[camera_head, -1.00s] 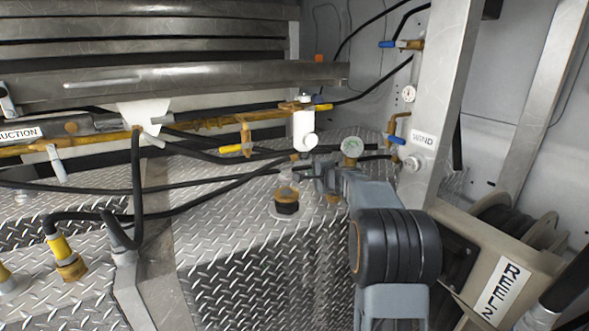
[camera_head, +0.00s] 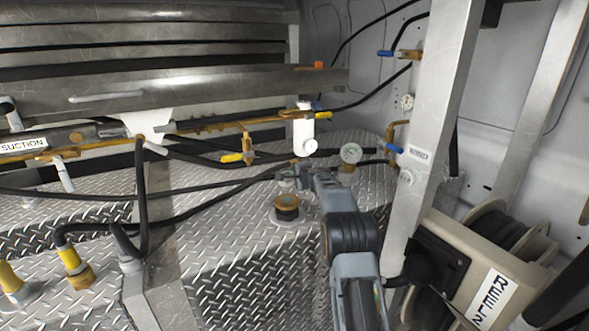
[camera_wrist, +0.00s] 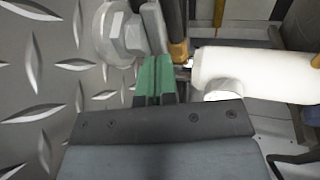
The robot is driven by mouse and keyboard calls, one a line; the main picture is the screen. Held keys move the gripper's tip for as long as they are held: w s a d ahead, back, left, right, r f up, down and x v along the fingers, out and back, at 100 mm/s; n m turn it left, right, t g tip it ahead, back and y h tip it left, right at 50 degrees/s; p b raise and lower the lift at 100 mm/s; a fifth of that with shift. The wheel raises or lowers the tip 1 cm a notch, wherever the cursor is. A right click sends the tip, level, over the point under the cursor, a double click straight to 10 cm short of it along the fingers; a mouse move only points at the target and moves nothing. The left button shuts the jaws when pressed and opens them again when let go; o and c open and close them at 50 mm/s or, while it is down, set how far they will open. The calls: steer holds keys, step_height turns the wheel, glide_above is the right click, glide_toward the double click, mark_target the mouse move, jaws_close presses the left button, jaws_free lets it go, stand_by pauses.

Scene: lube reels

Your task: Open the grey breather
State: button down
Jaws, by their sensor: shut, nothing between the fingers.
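A grey hex-sided fitting (camera_wrist: 124,34), which looks like the grey breather, shows at the upper left of the wrist view. In the head view a small grey piece (camera_head: 286,181) shows by my gripper, just behind a brown and black cap (camera_head: 287,206); I cannot tell if it is the same part. My gripper (camera_wrist: 155,75) has its green fingertips together, with nothing between them, close to the right of the hex fitting. I cannot tell whether they touch. In the head view my gripper (camera_head: 302,178) is small and partly hidden by my wrist.
A white cylinder (camera_wrist: 245,70) lies close right of my fingers; a white canister (camera_head: 303,132) stands behind in the head view. Black hoses (camera_head: 140,190) cross the tread plate at left.

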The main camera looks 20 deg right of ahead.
steer(key=shift+w+a, duration=0.1)
steer(key=shift+w, duration=0.25)
steer(key=shift+w+d+n+y, duration=0.15)
steer(key=shift+d+n+y, duration=0.1)
steer(key=shift+n+y, duration=0.55)
steer(key=shift+w+d, duration=0.4)
steer(key=shift+w, duration=0.05)
stand_by(0.7)
steer(key=shift+w, duration=0.3)
steer(key=shift+w+d+p, duration=0.25)
steer(key=shift+w+p, duration=0.1)
steer(key=shift+w, duration=0.25)
steer(key=shift+w+a+p, duration=0.15)
steer(key=shift+w+p, duration=0.4)
steer(key=shift+p, duration=0.5)
steer(key=shift+w+p, duration=0.25)
steer(key=shift+p, duration=0.1)
